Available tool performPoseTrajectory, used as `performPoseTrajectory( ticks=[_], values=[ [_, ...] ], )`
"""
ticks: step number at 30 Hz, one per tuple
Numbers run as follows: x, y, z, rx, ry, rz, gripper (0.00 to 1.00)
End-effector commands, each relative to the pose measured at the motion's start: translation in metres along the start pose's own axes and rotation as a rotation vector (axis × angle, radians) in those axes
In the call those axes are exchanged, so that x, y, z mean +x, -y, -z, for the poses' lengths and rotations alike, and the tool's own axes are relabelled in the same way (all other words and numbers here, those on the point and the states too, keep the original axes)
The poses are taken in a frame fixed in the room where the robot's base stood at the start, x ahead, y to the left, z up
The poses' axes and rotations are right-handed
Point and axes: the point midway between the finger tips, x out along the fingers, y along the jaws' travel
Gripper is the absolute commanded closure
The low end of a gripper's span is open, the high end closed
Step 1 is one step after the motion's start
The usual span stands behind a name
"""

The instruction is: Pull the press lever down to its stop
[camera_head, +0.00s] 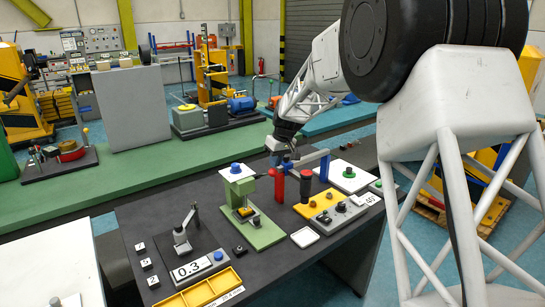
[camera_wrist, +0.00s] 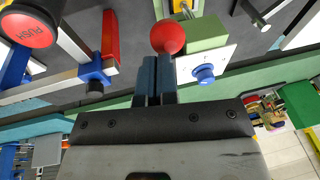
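The press (camera_head: 243,205) is a green frame on a green base on the dark table, with a white top plate and a blue knob (camera_head: 236,168). In the wrist view the press (camera_wrist: 207,33) shows with its white plate and blue knob (camera_wrist: 205,74). The red ball (camera_wrist: 168,36) of the lever is just beyond my fingertips, nearer the right finger. My gripper (camera_wrist: 156,60) has its two blue fingers shut, with only a thin gap between them. Contact with the ball is unclear. In the head view my gripper (camera_head: 287,158) is above and right of the press; the lever is hard to make out.
A yellow button panel (camera_head: 318,203) lies further right. A grey toggle clamp (camera_head: 182,235) and a 0.3 display (camera_head: 188,271) are left.

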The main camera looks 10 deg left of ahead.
Motion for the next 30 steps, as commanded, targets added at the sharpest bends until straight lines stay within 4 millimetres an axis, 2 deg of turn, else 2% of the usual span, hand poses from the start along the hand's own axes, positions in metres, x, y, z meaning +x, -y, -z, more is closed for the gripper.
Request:
performPoseTrajectory(
  ticks=[12, 24, 30],
  values=[
    [0.021, -0.003, -0.028, -0.032, -0.22, 0.001, 1.0],
    [0.035, -0.005, -0.04, -0.054, -0.345, 0.001, 1.0],
    [0.041, -0.006, -0.044, -0.056, -0.347, 0.001, 1.0]
  ],
)
